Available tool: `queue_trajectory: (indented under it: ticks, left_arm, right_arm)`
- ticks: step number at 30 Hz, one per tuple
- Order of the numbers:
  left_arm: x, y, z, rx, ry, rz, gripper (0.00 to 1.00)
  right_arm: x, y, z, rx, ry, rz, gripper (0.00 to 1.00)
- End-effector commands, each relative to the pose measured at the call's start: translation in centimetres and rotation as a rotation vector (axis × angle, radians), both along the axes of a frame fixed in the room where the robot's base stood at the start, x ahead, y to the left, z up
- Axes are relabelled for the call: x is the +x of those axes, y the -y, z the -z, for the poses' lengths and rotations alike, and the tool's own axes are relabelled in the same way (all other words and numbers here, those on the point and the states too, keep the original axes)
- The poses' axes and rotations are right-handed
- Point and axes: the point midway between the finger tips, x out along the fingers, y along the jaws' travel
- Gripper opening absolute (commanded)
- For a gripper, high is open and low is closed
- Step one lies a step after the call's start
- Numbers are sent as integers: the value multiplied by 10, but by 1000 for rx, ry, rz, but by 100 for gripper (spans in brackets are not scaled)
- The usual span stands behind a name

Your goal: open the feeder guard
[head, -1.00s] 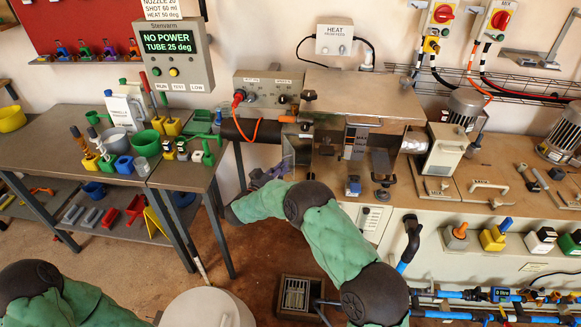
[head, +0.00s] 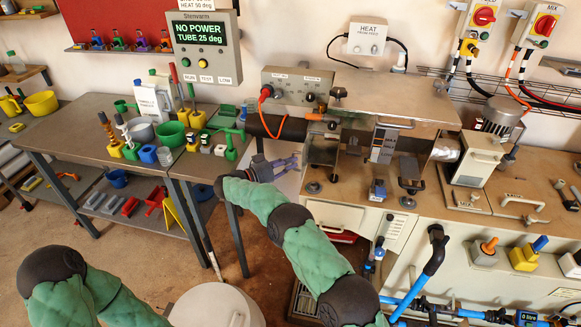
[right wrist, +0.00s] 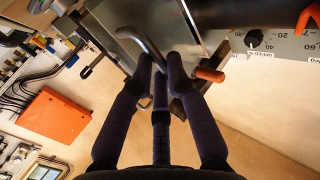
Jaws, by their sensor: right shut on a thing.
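The feeder guard appears to be the bare metal plate (head: 322,146) at the left end of the steel machine, just below the orange knob; I cannot tell fully where its edges are. My right gripper (head: 290,163) is at that plate's left side, with its dark purple fingers pointing right. In the right wrist view, the fingers of my right gripper (right wrist: 160,66) are closed around a bent grey bar handle (right wrist: 147,42) next to sheet metal. The fingers hide part of the handle. Of my left arm only green links show at the lower left; its gripper is out of view.
The heating tube (head: 275,127) runs left from the machine, above my right gripper. A control box (head: 297,88) stands behind it. A grey table (head: 80,139) with cups and tools is at left. A round pale drum (head: 212,306) stands below on the floor.

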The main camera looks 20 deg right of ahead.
Motion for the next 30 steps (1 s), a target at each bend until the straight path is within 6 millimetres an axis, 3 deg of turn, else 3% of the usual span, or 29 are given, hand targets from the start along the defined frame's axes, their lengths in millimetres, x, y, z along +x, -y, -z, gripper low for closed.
queue_trajectory:
  ticks: [1,30]
  left_arm:
    - [0,0,4,0,0,0,40]
    - [0,0,26,0,0,0,40]
  right_arm:
    - [4,9,-6,1,16,20,0]
    - [14,3,-9,1,19,158,0]
